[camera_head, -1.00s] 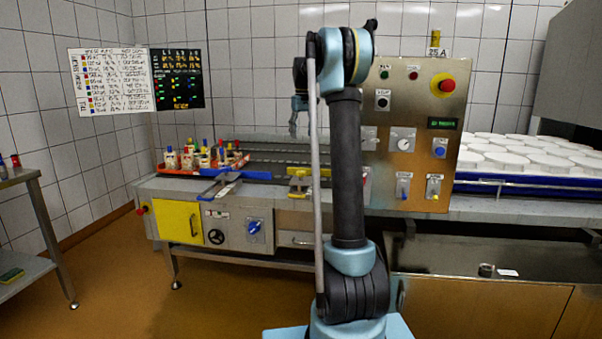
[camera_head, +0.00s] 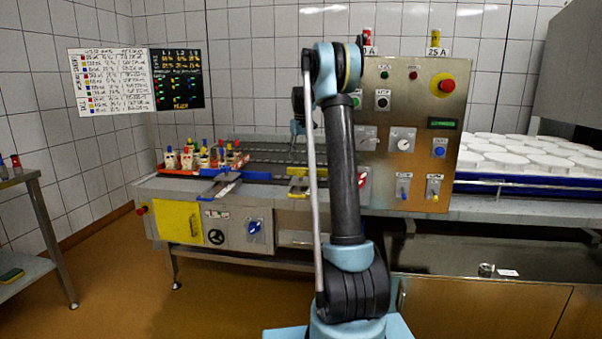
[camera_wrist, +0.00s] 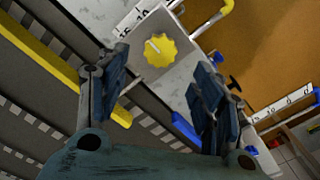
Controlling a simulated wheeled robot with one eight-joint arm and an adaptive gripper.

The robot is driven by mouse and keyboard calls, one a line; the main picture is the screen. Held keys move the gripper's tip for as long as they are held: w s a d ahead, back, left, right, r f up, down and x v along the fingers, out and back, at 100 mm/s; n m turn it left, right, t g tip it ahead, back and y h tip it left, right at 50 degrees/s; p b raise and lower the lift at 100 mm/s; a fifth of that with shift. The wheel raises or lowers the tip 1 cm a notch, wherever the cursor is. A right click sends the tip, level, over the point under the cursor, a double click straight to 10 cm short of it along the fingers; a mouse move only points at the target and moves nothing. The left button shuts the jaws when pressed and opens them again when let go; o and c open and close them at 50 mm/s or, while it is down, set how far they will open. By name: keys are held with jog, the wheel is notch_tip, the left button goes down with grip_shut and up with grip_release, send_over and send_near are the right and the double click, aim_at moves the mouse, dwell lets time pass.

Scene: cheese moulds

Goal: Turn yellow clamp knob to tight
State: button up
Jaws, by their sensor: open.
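The yellow clamp knob (camera_wrist: 160,50) is a scalloped disc with a white pointer line, on a grey block in the upper middle of the wrist view. The line points toward the upper left of that picture. A white label with black marks (camera_wrist: 137,18) lies beside the block. My gripper (camera_wrist: 161,72) is open and empty. Its two dark fingers lie left and right of the knob in the picture, apart from it. In the head view the yellow clamp (camera_head: 299,183) sits on the line's front edge, below my gripper (camera_head: 294,150); the knob's setting is too small to read there.
A blue clamp (camera_head: 222,184) and several bottle-like items (camera_head: 200,158) stand left on the line. A steel control panel (camera_head: 412,135) rises close on the right.

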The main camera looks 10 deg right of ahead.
aim_at(301, 171)
notch_tip(301, 171, down, 8)
jog(key=shift+r, duration=0.15)
jog(key=shift+c, duration=0.6)
jog(key=c, duration=0.9)
